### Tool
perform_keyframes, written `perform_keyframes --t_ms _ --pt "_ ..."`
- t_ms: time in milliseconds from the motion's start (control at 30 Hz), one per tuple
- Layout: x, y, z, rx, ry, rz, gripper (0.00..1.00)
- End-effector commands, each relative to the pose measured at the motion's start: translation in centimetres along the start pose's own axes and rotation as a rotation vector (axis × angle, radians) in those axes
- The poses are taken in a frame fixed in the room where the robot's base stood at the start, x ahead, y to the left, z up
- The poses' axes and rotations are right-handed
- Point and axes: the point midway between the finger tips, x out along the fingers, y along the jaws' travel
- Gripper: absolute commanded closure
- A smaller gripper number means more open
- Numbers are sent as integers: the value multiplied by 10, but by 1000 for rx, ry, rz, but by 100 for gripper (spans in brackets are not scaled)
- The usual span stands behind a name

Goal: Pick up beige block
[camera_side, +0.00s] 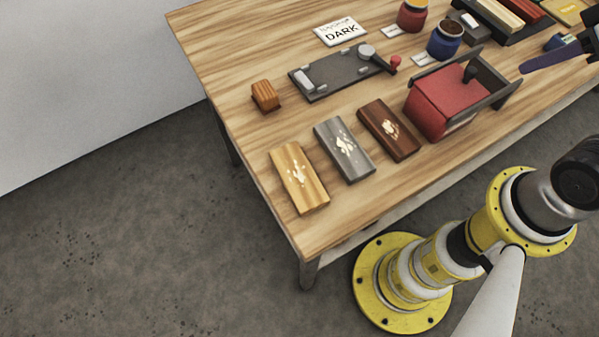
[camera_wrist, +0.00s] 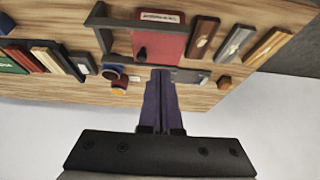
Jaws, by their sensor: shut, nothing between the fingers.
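A beige block (camera_side: 298,180) with pale splashes lies at the near left end of the wooden table, left of a grey block (camera_side: 344,149) and a dark brown block (camera_side: 389,130). In the wrist view the beige block (camera_wrist: 268,47) is at the upper right. My gripper (camera_side: 524,68) has purple fingers at the right edge of the side view, far from the beige block. In the wrist view my gripper (camera_wrist: 160,72) has its fingers together, with nothing between them.
A red conveyor (camera_side: 440,101) with dark rails stands right of the blocks. Behind are a dark grey plate (camera_side: 338,74), a small orange-brown block (camera_side: 265,95), a DARK card (camera_side: 340,31), two jars (camera_side: 445,40) and a tray of strips (camera_side: 497,15).

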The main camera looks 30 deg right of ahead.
Motion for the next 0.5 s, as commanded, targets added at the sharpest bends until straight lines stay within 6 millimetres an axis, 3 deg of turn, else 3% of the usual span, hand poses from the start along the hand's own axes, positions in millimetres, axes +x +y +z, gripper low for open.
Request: perform_keyframes --t_ms 100,500 --pt "0 0 0 0 0 0 98" --pt "0 0 0 0 0 0 26"
